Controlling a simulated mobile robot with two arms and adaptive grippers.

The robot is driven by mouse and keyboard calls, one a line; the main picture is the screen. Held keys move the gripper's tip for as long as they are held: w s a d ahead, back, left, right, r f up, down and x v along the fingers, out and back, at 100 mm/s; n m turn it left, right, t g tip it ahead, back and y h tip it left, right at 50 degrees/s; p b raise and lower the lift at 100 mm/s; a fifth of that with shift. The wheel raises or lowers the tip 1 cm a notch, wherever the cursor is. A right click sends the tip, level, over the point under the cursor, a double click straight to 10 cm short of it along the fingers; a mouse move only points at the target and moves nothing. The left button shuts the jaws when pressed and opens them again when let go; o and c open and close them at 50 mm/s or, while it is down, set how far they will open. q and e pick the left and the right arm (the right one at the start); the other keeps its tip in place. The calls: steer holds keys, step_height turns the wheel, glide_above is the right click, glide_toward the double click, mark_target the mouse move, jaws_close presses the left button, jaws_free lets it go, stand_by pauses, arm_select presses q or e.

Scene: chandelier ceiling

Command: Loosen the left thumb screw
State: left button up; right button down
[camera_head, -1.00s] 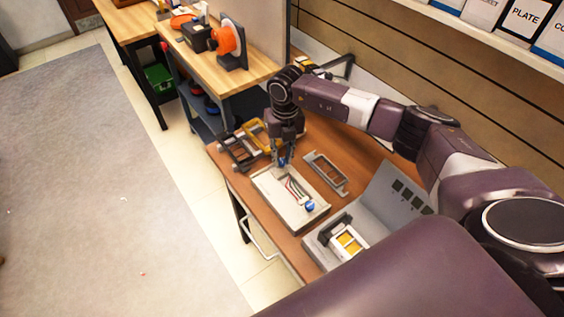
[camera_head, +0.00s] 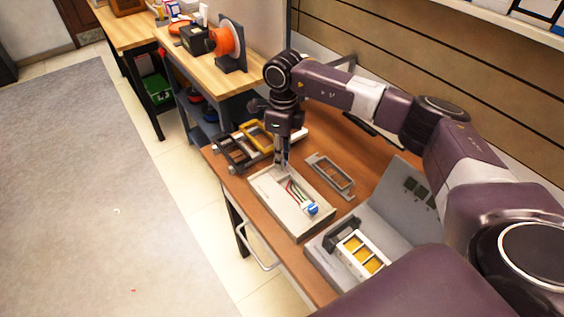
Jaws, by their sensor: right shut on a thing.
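A pale box (camera_head: 292,222) with an open recess and coloured wires lies on the wooden workbench. One blue thumb screw (camera_head: 312,209) shows at its near right end. My right gripper (camera_head: 282,163) points down over the far left end of the box, its fingers close together around a small blue thing, which I take as the left thumb screw (camera_head: 287,161). The fingers hide most of it, and I cannot tell whether it still touches the box. My left gripper is not in view.
A grey frame (camera_head: 330,174) lies right of the box. Dark and yellow frames (camera_head: 243,146) lie behind it. A grey stand with a yellow-celled module (camera_head: 360,252) is at the near right. A second bench (camera_head: 212,78) with an orange disc stands beyond.

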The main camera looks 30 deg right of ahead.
steer(key=n+b, duration=0.3)
steer(key=n, duration=0.2)
steer(key=shift+w+n, duration=0.1)
steer(key=shift+n, duration=0.2)
steer(key=shift+r+n+b, duration=0.1)
steer(key=shift+n+b, duration=0.75)
steer(key=shift+n, duration=1.05)
steer(key=shift+d, duration=0.1)
steer(key=c, duration=1.7)
jaws_free()
steer(key=shift+c, duration=0.2)
step_height(320, 180, up, 12)
steer(key=shift+w, duration=0.2)
